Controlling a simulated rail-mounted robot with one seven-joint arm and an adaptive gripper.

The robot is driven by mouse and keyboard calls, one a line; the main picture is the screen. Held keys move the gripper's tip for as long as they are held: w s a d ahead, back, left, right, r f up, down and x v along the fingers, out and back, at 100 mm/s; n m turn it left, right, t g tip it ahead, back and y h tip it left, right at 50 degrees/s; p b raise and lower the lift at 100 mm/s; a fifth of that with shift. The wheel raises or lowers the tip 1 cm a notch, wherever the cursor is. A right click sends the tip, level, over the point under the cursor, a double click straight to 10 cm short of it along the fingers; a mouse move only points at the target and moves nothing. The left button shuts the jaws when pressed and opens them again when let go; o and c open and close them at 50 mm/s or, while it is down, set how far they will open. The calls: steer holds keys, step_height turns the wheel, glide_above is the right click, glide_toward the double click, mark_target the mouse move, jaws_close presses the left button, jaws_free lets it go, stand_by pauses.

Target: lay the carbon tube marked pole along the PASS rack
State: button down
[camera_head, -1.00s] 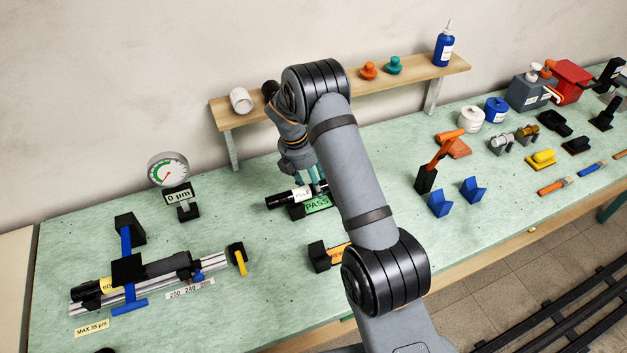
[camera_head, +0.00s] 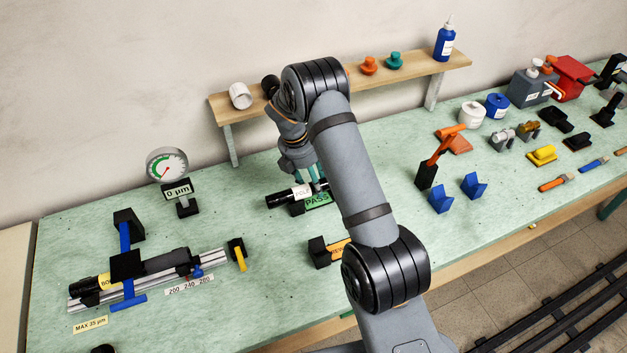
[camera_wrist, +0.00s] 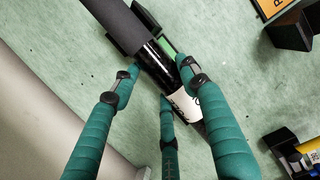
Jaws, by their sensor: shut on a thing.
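The carbon tube marked pole (camera_head: 281,199) is black with a white label and lies along the PASS rack (camera_head: 318,201), which has a green label. In the wrist view the tube (camera_wrist: 122,28) runs diagonally, with its white label near the fingers. My gripper (camera_head: 317,183) is low over the rack, its green fingers shut on the tube near the label. In the wrist view my gripper (camera_wrist: 160,80) has fingers on both sides of the tube. The rack's green face (camera_wrist: 167,47) shows beside the tube. My arm hides the tube's right end, and I cannot tell whether the tube touches the rack throughout.
A rack with an orange label (camera_head: 321,255) stands in front of the PASS rack. A measuring fixture (camera_head: 215,263) with another tube stands at the left, and a dial gauge (camera_head: 167,166) behind it. A wooden shelf (camera_head: 330,97) runs behind. Blue V-blocks (camera_head: 440,200) stand at the right.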

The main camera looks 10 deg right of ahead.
steer(key=shift+f, duration=0.1)
steer(key=c, duration=1)
jaws_free()
steer(key=o, duration=0.4)
steer(key=shift+o, duration=1.3)
steer(key=shift+a, duration=0.1)
steer(key=shift+s, duration=0.1)
